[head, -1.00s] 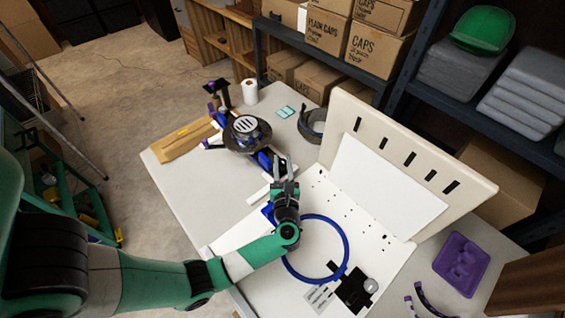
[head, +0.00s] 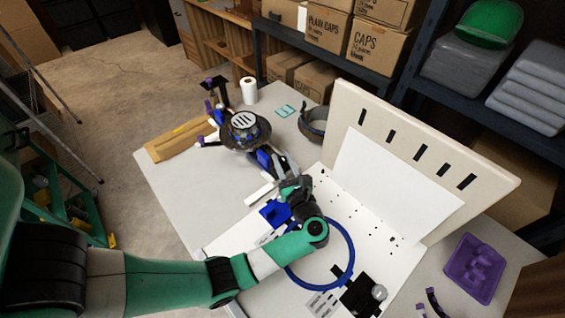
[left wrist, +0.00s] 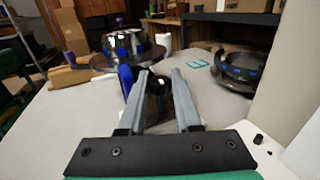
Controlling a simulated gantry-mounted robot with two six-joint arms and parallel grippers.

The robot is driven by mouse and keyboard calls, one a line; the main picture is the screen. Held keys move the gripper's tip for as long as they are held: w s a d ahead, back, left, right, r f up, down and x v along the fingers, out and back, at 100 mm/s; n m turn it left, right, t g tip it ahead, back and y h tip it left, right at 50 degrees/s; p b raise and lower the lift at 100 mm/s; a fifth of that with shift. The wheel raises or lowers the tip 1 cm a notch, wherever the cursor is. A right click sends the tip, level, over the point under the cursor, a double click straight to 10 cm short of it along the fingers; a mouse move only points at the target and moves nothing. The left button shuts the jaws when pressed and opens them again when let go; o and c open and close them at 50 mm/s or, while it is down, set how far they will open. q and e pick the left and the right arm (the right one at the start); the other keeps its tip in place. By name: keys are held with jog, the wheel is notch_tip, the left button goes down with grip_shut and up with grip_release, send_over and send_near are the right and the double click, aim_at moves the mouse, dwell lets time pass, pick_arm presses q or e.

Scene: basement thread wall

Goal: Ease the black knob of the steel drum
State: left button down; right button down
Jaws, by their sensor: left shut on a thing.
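The steel drum (head: 243,124) stands at the back left of the table in the head view, with a wide dark rim and blue parts around it. It also shows at the upper left of the left wrist view (left wrist: 130,44). My left gripper (head: 288,184) is at the front end of the drum's stand. In the left wrist view, my left fingers (left wrist: 160,76) lie on either side of a dark, shiny piece, the black knob (left wrist: 157,100), and are shut on it. The knob's far side is hidden. My right gripper is in neither view.
A pale slotted panel (head: 420,150) stands at the right. A dark round band (head: 314,124), teal pads (head: 285,111) and a white roll (head: 249,91) are farther back. A purple tray (head: 470,268) lies at right.

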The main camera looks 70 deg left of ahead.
pick_arm(q)
jog(key=c, duration=0.9)
grip_release()
jog(key=d, duration=0.4)
jog(key=d+p, duration=0.1)
jog(key=d, duration=0.6)
jog(key=shift+s+d, duration=0.3)
jog(key=shift+s, duration=0.05)
